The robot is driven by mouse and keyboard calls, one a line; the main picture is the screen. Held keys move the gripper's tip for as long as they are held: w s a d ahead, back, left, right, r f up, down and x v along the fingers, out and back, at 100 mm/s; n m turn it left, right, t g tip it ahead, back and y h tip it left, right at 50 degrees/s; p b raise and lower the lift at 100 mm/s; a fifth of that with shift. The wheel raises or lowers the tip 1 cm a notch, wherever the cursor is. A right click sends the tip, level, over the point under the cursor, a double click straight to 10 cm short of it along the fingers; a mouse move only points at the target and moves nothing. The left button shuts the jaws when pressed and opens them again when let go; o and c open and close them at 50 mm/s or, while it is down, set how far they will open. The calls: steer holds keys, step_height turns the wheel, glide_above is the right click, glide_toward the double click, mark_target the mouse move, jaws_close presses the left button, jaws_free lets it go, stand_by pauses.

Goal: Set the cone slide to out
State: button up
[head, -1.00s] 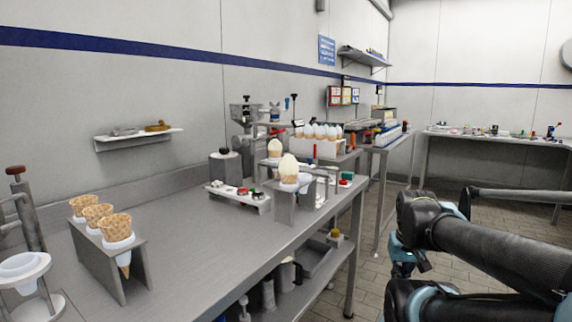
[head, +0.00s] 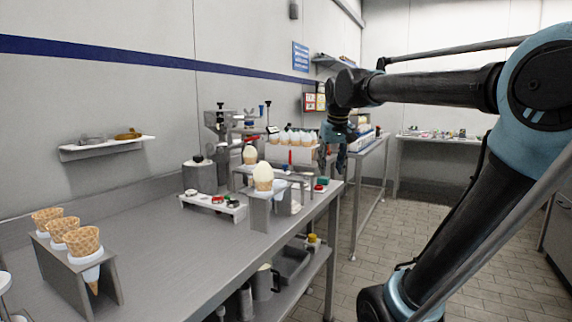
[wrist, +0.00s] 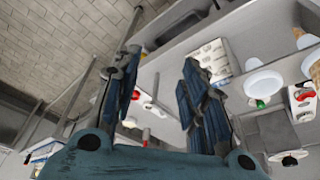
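I cannot tell for certain which part is the cone slide. A metal cone stand (head: 262,211) near the bench's right edge holds a filled cone (head: 263,177). Behind it are a low metal frame and an upright red handle (head: 290,159). A red piece (wrist: 146,136) also shows beyond the fingers in the wrist view. My gripper (head: 339,152) hangs past the bench's right edge, right of these parts and apart from them. In the wrist view my gripper (wrist: 160,62) has its two blue fingers spread, with nothing between them.
A rack of empty cones (head: 75,262) stands at the bench's front left. A white strip with coloured knobs (head: 212,206) lies left of the cone stand. A row of filled cones (head: 292,140) stands behind. The bench (head: 180,255) is clear in the middle; a lower shelf holds containers.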

steer(key=n, duration=0.2)
glide_toward(286, 165)
steer(key=shift+t+y, duration=0.3)
steer(key=shift+y, duration=0.1)
steer(key=x, duration=0.8)
steer(key=shift+w+d+f, duration=0.15)
steer(key=shift+w+f, duration=0.05)
jaws_close()
